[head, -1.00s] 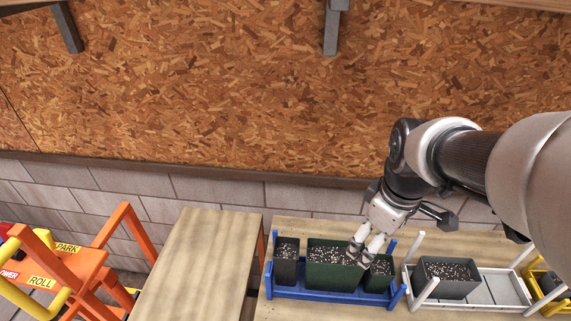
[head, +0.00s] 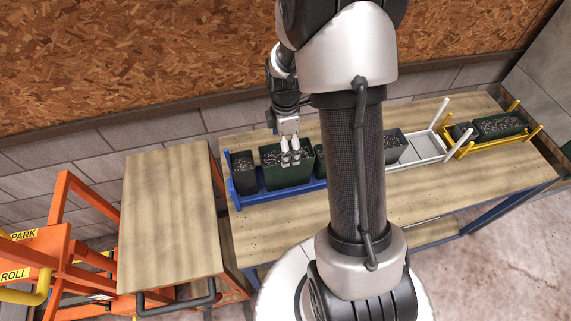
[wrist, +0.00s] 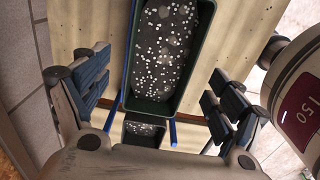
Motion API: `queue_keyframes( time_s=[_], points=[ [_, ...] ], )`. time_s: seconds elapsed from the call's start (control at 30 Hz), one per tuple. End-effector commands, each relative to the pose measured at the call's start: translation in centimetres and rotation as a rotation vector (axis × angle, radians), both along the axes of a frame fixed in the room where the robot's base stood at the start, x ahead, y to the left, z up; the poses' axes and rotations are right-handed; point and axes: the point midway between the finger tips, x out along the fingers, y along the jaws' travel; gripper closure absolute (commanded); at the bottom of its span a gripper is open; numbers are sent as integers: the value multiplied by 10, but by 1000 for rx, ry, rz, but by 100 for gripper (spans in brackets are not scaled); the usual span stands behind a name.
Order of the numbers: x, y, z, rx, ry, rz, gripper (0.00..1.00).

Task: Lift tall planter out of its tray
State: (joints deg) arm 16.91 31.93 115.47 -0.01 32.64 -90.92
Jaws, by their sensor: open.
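The blue tray (head: 243,202) stands on the wooden bench and holds several planters. A narrow dark planter (head: 243,176) is at its left end, a wide green planter (head: 287,178) in the middle, and a smaller green one (head: 320,162) at right, partly hidden by my arm. Which is the tall planter is not clear. My gripper (head: 290,159) is over the wide green planter, pointing down, open and empty. In the wrist view the long green planter (wrist: 163,50) with speckled soil lies between the spread fingers (wrist: 160,75); a smaller planter (wrist: 143,132) shows below it.
A white tray (head: 430,146) with a dark planter (head: 394,150) stands right of my arm. A yellow tray (head: 462,152) with planters is at the far right. A separate wooden table (head: 172,215) and an orange frame (head: 60,200) are at left. The front bench is clear.

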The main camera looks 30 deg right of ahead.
Motion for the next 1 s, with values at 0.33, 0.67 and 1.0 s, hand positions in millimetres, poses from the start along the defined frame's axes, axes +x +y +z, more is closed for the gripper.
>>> queue_keyframes(
  time_s=[0.33,0.67,1.0],
  points=[
    [-1,0,-35,0,1,-1,13],
    [-2,-3,-79,0,1,-1,13],
    [-1,-4,-81,0,-1,-1,16]
  ],
)
